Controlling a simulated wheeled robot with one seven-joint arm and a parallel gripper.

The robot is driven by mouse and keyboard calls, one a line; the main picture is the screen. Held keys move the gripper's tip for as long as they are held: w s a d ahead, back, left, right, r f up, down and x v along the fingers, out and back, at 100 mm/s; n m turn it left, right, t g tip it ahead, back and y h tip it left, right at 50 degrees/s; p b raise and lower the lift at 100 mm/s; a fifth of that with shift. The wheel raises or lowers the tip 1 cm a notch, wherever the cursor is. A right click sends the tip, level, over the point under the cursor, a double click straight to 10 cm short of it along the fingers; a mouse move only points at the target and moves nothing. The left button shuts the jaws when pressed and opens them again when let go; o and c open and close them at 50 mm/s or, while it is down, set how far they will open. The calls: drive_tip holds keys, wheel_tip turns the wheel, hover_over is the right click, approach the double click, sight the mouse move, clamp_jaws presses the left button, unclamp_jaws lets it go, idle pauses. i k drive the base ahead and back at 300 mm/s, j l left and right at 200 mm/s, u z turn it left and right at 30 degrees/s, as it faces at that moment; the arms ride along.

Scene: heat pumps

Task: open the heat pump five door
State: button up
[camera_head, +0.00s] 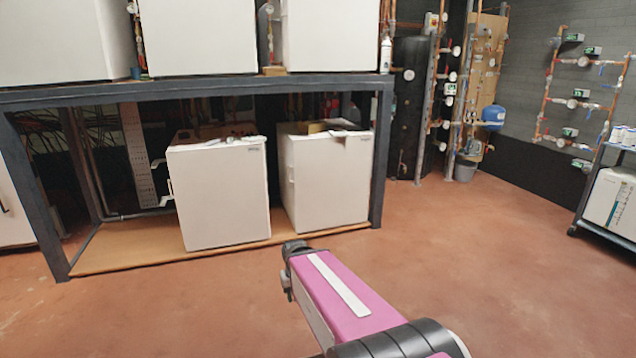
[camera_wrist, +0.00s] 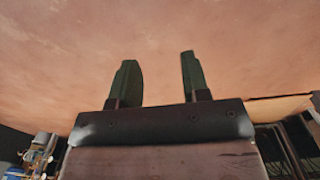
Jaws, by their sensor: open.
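Two white box-shaped heat pumps stand under the dark metal frame, a left one (camera_head: 220,195) and a right one (camera_head: 327,180). Their front panels look closed. Three more white units stand on the frame's top: left (camera_head: 55,40), middle (camera_head: 197,38) and right (camera_head: 330,35). I cannot read any number, so I cannot tell which is heat pump five. My gripper (camera_wrist: 157,56) is open and empty in the wrist view, its two dark fingers apart over the reddish floor. In the head view my pink arm reaches toward the lower pair, apart from them; the fingers cannot be made out there.
The dark frame (camera_head: 190,92) has a post at the left and one at the right of the lower pair. Pipes, a black tank (camera_head: 408,110) and a blue vessel (camera_head: 493,117) are behind. A shelf rack (camera_head: 607,205) stands at far right. The reddish floor (camera_head: 480,260) is clear.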

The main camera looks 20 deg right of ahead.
sight(332, 176)
drive_tip(key=i+j+z, duration=0.1)
drive_tip(key=i, duration=0.45)
drive_tip(key=i+j+z, duration=0.15)
drive_tip(key=i, duration=0.4)
drive_tip(key=i+j+z, duration=0.1)
drive_tip(key=i, duration=0.45)
drive_tip(key=i+j+z, duration=0.15)
drive_tip(key=i, duration=0.35)
drive_tip(key=i+j+z, duration=0.1)
drive_tip(key=i+j, duration=0.3)
drive_tip(key=i, duration=0.1)
